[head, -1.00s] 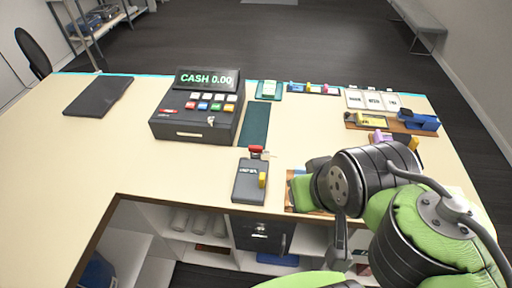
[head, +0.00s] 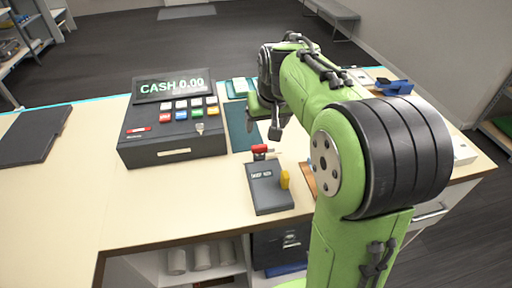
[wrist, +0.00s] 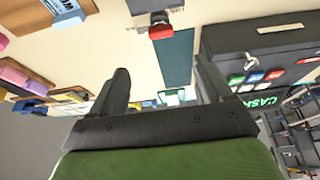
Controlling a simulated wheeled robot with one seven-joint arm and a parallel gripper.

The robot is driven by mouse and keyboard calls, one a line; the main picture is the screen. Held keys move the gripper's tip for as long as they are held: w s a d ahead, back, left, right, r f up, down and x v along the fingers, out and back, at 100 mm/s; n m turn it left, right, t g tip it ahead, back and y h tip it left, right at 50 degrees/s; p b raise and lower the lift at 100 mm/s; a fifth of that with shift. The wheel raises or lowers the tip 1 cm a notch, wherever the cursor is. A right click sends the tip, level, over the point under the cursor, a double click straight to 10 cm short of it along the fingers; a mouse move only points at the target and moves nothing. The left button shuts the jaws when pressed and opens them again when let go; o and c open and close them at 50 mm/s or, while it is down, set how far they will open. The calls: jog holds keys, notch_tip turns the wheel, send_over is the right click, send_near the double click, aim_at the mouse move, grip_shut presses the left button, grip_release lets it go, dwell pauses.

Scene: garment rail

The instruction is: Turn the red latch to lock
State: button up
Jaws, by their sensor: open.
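A dark grey box (head: 270,188) sits on the counter with a yellow lever (head: 285,180) on its right side. The red latch (head: 260,149) is at its far end. In the wrist view the red latch (wrist: 166,32) shows at the top, beyond my fingertips, with part of the dark box (wrist: 147,6) above it. My gripper (wrist: 161,66) is open and empty, its fingers apart and not touching the latch. In the head view my gripper (head: 274,131) is partly hidden by my arm, just beyond the latch.
A cash register (head: 172,130) stands left of the box, with a dark green mat (head: 241,128) between it and my arm. A black folder (head: 32,135) lies at the far left. A blue item (head: 395,87) is at the back right. Bare counter lies left of the box.

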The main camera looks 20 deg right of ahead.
aim_at(260, 146)
jog(key=b+x, duration=0.2)
jog(key=x, duration=1.2)
jog(key=shift+a+f+b, duration=0.1)
jog(key=shift+b, duration=0.3)
jog(key=shift+s, duration=0.1)
jog(key=c, duration=1)
jog(key=shift+c, duration=0.2)
